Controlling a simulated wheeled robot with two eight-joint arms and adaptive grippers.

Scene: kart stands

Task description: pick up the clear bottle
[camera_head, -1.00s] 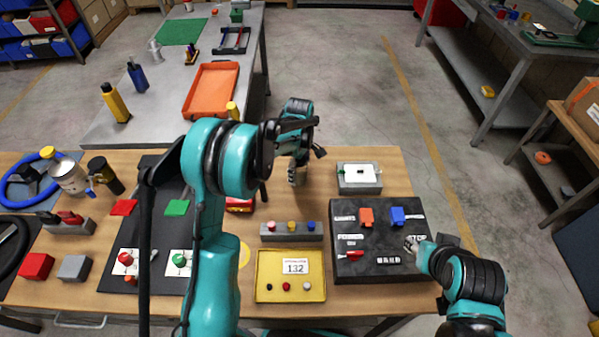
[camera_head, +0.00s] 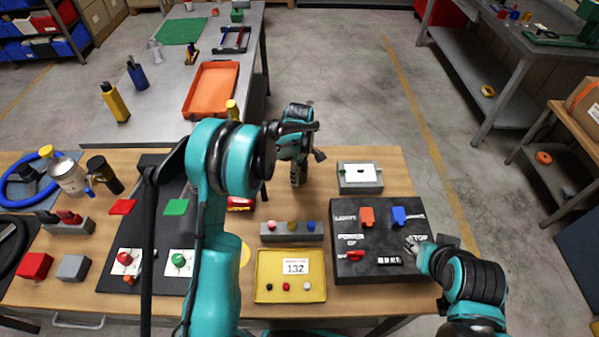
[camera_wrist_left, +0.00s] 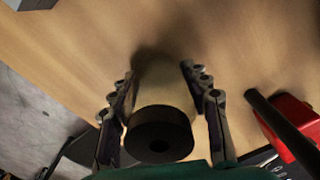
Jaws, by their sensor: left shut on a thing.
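In the left wrist view, the clear bottle (camera_wrist_left: 163,88) is pale and seen from its dark round cap (camera_wrist_left: 160,136) end. It sits between the two fingers of my left gripper, which is shut on it. In the head view, my left gripper (camera_head: 297,174) is above the far edge of the wooden bench, and my arm and hand hide the bottle there. My right gripper (camera_head: 411,244) hangs over the right side of the black switch panel (camera_head: 390,275); its finger gap is too small to judge.
On the wooden bench (camera_head: 338,210) are a grey box with a white top (camera_head: 360,178), a grey button block (camera_head: 290,237) and a yellow tray (camera_head: 262,290) near my left arm. A grey table (camera_head: 160,90) with an orange tray (camera_head: 188,106) stands behind. Open floor lies right of the bench.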

